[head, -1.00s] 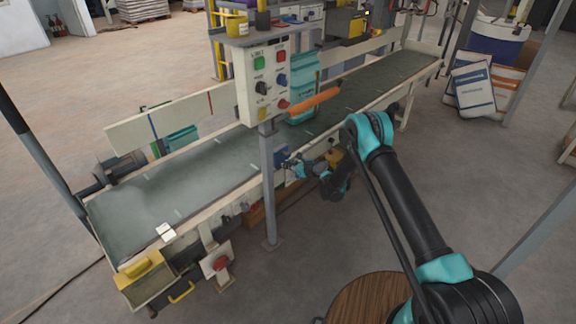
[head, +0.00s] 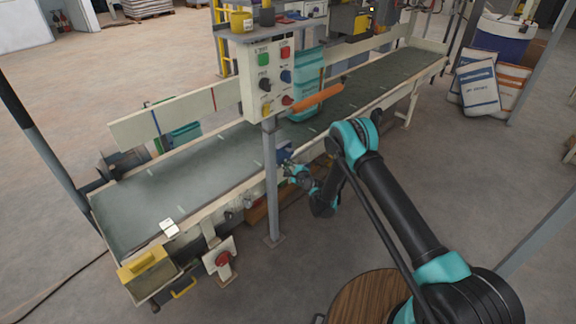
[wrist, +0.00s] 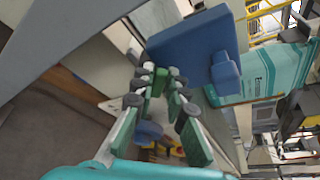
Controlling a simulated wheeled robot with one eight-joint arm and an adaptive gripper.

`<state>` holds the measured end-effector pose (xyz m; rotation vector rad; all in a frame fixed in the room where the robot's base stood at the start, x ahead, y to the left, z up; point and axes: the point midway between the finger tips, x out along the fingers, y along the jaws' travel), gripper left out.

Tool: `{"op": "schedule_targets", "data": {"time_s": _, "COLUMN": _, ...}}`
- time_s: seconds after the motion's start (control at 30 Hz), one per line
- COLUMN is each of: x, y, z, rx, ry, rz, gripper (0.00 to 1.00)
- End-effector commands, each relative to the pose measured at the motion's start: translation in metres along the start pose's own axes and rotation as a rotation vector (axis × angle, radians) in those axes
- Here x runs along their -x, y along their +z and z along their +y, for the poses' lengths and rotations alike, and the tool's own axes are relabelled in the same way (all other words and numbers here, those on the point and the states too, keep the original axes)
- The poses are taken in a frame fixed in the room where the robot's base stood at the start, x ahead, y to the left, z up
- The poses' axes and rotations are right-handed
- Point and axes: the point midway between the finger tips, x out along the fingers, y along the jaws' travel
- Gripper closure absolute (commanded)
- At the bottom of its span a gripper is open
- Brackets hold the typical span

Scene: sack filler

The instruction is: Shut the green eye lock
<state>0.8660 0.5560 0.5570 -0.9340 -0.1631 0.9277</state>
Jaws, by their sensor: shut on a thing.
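In the wrist view, my gripper (wrist: 160,86) has its fingers drawn in around a small green part (wrist: 159,80), which looks like the green eye lock. The fingers and their green pads hide most of it, so its angle cannot be told. A blue box (wrist: 190,48) sits right behind and above the fingertips. In the head view, my gripper (head: 288,168) is at the near side of the conveyor, just below the blue box (head: 284,150) and right of the grey post. The lock is too small to make out there.
The grey post (head: 270,190) carrying the button panel (head: 268,80) stands close left of my gripper. The conveyor belt (head: 210,170) runs behind it. A teal sack (head: 308,70) stands on the belt, with an orange bar (head: 318,97) before it.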

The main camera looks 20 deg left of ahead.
Motion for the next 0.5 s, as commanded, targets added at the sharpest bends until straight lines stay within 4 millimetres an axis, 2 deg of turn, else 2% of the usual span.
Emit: {"op": "schedule_targets", "data": {"time_s": 0.5, "x": 0.0004, "y": -0.0011, "z": 0.0029, "rx": 0.075, "ry": -0.031, "rz": 0.001, "gripper": 1.00}}
